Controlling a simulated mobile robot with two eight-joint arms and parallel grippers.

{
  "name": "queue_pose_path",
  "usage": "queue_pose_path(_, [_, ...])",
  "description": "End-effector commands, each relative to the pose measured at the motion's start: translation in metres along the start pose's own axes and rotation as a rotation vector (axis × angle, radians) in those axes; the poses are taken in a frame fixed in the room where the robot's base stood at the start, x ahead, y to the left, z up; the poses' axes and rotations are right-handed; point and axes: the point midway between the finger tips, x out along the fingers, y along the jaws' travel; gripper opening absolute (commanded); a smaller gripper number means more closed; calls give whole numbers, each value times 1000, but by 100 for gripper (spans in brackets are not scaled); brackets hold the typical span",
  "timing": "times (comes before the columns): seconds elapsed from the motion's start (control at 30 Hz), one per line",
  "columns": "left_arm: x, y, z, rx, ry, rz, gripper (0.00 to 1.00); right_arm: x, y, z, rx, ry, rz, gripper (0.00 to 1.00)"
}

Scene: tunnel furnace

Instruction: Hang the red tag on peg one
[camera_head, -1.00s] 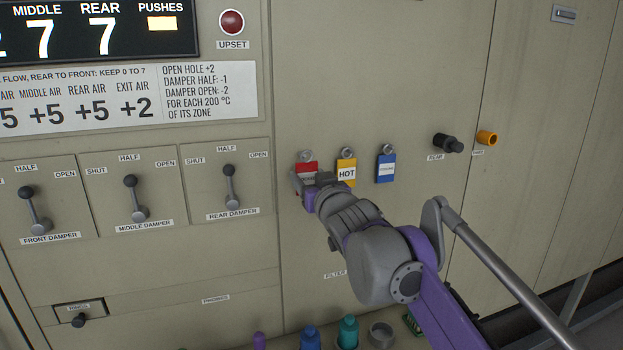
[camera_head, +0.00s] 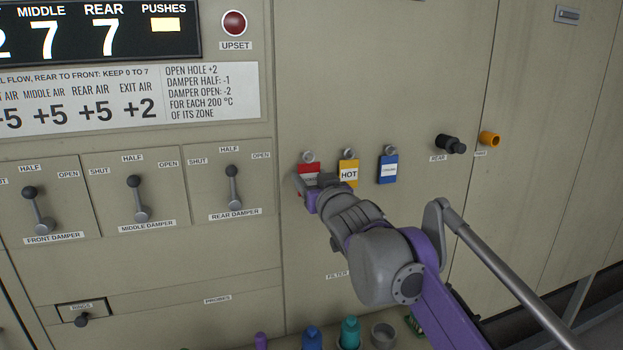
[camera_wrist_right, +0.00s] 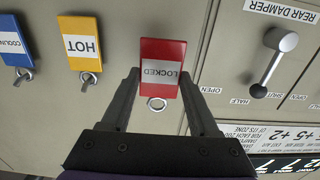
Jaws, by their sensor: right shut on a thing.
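The red tag (camera_head: 309,168), with a white "LOCKED" label, is at the front panel and partly hidden by my right gripper (camera_head: 311,184) in the head view. In the right wrist view the red tag (camera_wrist_right: 163,62) sits between the fingertips of my right gripper (camera_wrist_right: 163,76), which is shut on its sides. Its pale ring (camera_wrist_right: 157,103) shows at the end nearer my wrist. A round peg (camera_head: 308,156) shows just above the red tag in the head view. I cannot tell whether the ring is around it. My left gripper is not in view.
The yellow "HOT" tag (camera_head: 348,173) and blue tag (camera_head: 388,169) hang close to the right. The rear damper lever (camera_head: 232,186) is to the left. A black knob (camera_head: 450,144) and orange fitting (camera_head: 489,139) project farther right. Bottles (camera_head: 349,332) stand below.

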Motion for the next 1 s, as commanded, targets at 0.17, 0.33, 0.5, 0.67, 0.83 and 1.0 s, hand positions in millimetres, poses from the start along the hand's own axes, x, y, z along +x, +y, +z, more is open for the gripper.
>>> queue_pose_path(0.17, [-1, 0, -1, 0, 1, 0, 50, 4, 0, 0, 0, 0, 0, 8])
queue_pose_path(0.33, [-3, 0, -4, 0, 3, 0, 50, 11, 0, 0, 0, 1, 0, 8])
queue_pose_path(0.5, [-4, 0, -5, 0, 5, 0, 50, 18, 0, 0, 0, 1, 0, 8])
queue_pose_path(0.67, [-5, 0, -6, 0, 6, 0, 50, 21, 0, 1, 0, 1, 0, 8])
queue_pose_path(0.83, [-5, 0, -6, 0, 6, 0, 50, 21, 0, 0, 0, 2, -1, 8])
queue_pose_path(1.0, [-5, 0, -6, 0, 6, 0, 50, 22, 0, 0, 0, 3, -1, 9])
